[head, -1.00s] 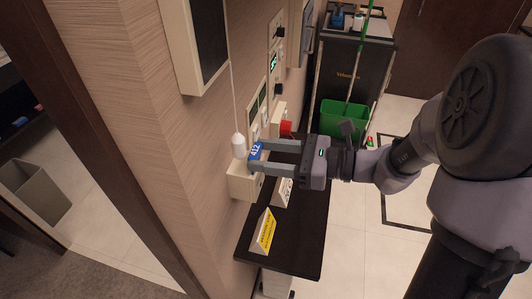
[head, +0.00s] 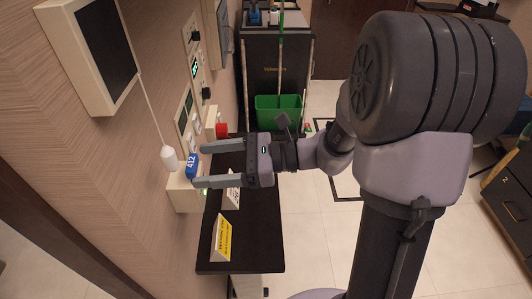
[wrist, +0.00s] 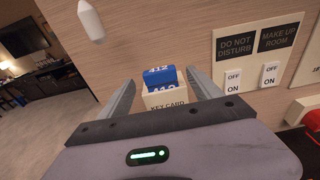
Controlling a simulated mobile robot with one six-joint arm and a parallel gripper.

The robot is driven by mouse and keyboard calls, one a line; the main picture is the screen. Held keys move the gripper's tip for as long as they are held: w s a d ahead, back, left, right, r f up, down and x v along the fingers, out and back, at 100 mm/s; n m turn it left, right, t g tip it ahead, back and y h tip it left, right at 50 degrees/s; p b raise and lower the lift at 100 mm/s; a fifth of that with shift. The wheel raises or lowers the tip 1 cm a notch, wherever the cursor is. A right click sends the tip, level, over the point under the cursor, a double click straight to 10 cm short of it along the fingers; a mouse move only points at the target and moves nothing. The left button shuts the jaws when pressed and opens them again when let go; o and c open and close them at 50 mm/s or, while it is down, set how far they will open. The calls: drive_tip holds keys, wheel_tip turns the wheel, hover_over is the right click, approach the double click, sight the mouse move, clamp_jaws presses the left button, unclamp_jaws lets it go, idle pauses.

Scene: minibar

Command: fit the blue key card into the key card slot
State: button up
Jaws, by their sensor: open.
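The blue key card (head: 192,165), marked 412, stands upright in the pale key card slot holder (head: 184,194) on the left wall. In the wrist view the blue card (wrist: 164,76) rises from the holder labelled KEY CARD (wrist: 168,100); its lower end is hidden inside. My gripper (head: 206,166) is open and empty, with its fingertips just to the right of the card in the head view. In the wrist view its fingers (wrist: 160,88) stand apart on either side of the card and holder, with a gap on each side.
Switch panels (wrist: 252,55) are on the wall to the right in the wrist view. A dark shelf (head: 262,225) below carries a yellow sign (head: 222,238). A green bucket (head: 279,112) stands beyond.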

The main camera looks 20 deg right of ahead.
drive_tip(key=p+v, duration=0.3)
drive_tip(key=v, duration=1.3)
drive_tip(key=shift+f, duration=0.1)
drive_tip(key=s+a+f+n+h+b, duration=0.2)
drive_tip(key=s+a+n+h, duration=0.3)
drive_tip(key=n, duration=0.3)
drive_tip(key=s+a+f+n+h+b, duration=0.2)
drive_tip(key=s+a+n+h+b, duration=0.2)
drive_tip(key=n+h, duration=0.4)
drive_tip(key=shift+s+a+n+h, duration=0.3)
drive_tip(key=shift+s+a+n, duration=0.25)
drive_tip(key=shift+s+n, duration=0.25)
drive_tip(key=shift+f, duration=0.15)
idle(0.6)
